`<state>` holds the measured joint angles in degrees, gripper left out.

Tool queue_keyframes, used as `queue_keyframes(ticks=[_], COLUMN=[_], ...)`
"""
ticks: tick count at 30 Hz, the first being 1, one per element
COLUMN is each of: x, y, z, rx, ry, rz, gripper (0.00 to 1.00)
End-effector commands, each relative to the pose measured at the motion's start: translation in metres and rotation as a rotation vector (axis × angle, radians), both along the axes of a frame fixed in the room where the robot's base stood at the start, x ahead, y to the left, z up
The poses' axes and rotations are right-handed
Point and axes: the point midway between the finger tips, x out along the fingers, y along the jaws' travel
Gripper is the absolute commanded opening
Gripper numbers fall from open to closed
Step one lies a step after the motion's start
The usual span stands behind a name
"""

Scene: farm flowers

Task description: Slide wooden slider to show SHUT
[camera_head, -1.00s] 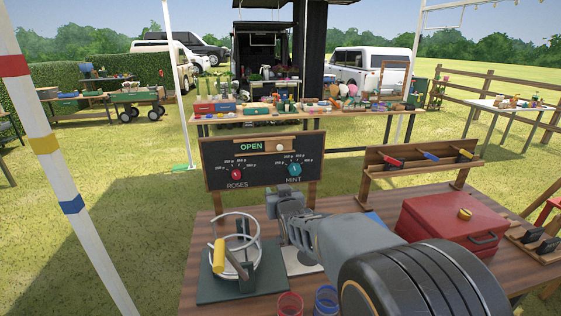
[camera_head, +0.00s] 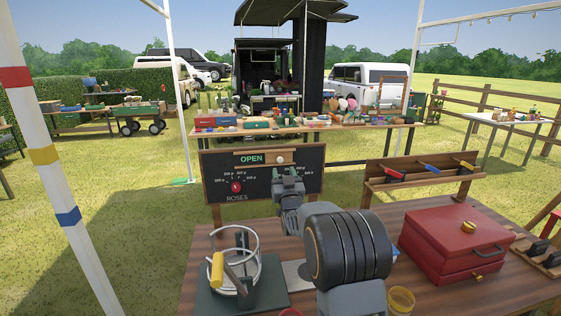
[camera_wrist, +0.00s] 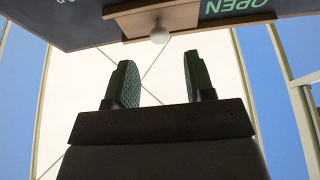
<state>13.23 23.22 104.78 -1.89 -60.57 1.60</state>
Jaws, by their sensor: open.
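The wooden slider (camera_head: 264,158) is a strip at the top of the black board (camera_head: 215,166). It has a pale round knob (camera_head: 280,160) at its right part and the green word OPEN beside it. In the wrist view the slider (camera_wrist: 186,17) and its white knob (camera_wrist: 159,35) show at the top, near the lit word. My gripper (camera_head: 288,172) is just below the knob in the head view, in front of the board. In the wrist view my gripper (camera_wrist: 160,82) has its two fingers apart with nothing between them; the knob shows beyond the gap, apart from both fingers.
Below the slider is a red ROSES dial (camera_head: 236,187); my arm hides the MINT dial. A wire coil stand (camera_head: 236,258), a red toolbox (camera_head: 450,240) and a rack of coloured-handled tools (camera_head: 425,172) stand on the wooden table (camera_head: 205,240).

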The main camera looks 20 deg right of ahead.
Motion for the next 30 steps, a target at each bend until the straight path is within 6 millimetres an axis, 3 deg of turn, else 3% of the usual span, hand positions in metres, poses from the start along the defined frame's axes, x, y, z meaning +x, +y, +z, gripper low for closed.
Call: queue_keyframes(ticks=[9,24,30], x=[0.039,0.048,0.047], y=[-0.008,-0.01,-0.01], z=[0.017,0.02,0.02], rx=[0.0,0.0,0.0], ry=[0.001,0.001,0.001], rz=[0.0,0.0,0.0], gripper=[0.49,0.49,0.3])
